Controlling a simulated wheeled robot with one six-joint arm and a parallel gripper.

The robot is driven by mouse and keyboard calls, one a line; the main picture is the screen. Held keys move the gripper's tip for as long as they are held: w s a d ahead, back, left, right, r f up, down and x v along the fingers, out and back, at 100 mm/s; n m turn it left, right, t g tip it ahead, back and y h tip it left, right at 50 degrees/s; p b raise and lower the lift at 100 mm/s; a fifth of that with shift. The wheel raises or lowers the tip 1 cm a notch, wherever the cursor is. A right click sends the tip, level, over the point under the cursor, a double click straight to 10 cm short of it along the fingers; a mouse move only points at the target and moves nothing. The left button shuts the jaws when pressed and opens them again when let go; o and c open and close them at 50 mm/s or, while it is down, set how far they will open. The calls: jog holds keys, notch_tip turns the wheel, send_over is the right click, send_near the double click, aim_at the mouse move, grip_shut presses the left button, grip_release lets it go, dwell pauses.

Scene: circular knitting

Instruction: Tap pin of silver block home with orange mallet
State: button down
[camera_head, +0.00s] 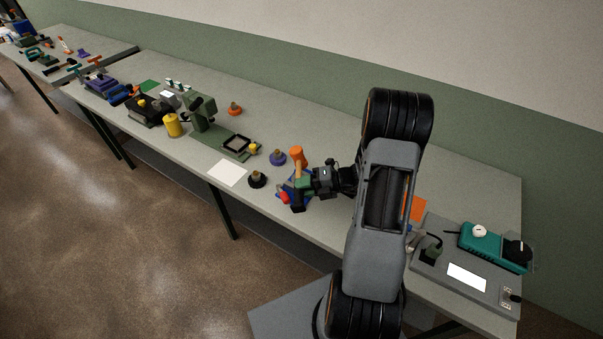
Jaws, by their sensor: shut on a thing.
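The orange mallet has an orange head (297,153) above a tan handle (297,171), seen small in the head view. My gripper (308,184) reaches in from the right at the handle's lower part and is shut on the mallet. The fingertips are small and partly hidden. Below the gripper is a tight cluster with a blue piece (285,188), a red piece (284,197) and a dark piece (298,207). I cannot make out the silver block or its pin there; my arm covers part of the bench.
A black round knob-like piece (257,180) and a purple one (277,157) stand left of the gripper. A white sheet (227,173) lies near the bench's front edge. A green machine (201,113) stands farther left. A grey panel with a teal device (490,246) is at right.

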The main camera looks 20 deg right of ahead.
dwell(0.4)
notch_tip(320, 180, down, 4)
jog(key=shift+f+b, duration=0.25)
jog(key=shift+b, duration=0.95)
notch_tip(320, 180, up, 3)
jog(key=p, duration=0.3)
jog(key=shift+f, duration=0.1)
jog(key=shift+r+b, duration=0.3)
jog(key=shift+r, duration=0.6)
jog(key=shift+r, duration=2.5)
